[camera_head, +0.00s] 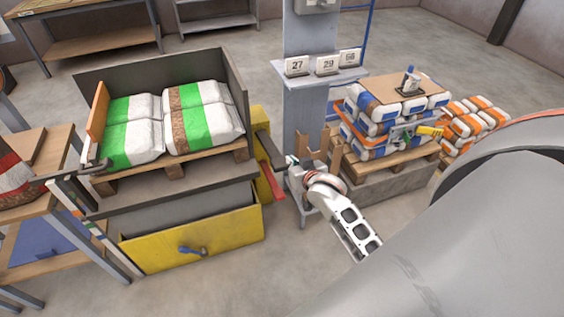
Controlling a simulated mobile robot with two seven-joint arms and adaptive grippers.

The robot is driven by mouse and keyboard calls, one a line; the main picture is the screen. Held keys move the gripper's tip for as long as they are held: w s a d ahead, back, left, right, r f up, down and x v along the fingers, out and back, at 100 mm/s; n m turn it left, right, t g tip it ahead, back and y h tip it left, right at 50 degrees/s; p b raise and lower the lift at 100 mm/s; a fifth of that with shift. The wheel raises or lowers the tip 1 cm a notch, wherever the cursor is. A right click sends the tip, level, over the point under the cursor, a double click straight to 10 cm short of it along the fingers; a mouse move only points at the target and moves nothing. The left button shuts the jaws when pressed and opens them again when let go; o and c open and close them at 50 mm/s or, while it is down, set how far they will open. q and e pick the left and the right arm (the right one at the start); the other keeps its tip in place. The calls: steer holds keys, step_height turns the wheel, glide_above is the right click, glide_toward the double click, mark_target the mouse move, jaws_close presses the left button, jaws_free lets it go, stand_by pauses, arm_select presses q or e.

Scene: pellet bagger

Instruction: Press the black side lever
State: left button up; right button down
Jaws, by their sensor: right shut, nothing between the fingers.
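A dark lever bar (269,151) sticks out at the right side of the yellow-and-grey machine, beside its yellow side post (258,118). A red lever (271,181) sits just below it. My right gripper (293,163) is shut and empty. Its tips are just right of the dark bar's near end; I cannot tell whether they touch it. My right arm fills the lower right of the view. My left gripper does not show.
Green-and-white bags (205,115) lie on a pallet on the machine. A grey column (303,110) with number cards stands behind my gripper. Stacked bags (380,128) on a pallet stand to the right. The yellow front panel (195,238) has a blue handle. Floor is free between them.

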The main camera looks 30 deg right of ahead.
steer(key=w, duration=0.1)
steer(key=b, duration=0.2)
glide_above(283, 166)
steer(key=w, duration=0.1)
steer(key=f, duration=0.4)
steer(key=shift+w+d+f, duration=0.1)
steer(key=shift+d+f, duration=0.15)
steer(key=shift+f, duration=0.1)
steer(key=shift+s+a+f+b, duration=0.1)
steer(key=shift+s+f+b, duration=0.1)
steer(key=shift+f, duration=0.45)
steer(key=shift+s+f+b, duration=0.1)
steer(key=shift+s+f, duration=0.1)
steer(key=shift+f, duration=0.4)
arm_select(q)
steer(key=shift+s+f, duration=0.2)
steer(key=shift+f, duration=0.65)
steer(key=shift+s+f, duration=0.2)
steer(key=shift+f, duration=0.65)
arm_select(e)
steer(key=shift+s+f, duration=0.15)
steer(key=shift+f, duration=0.45)
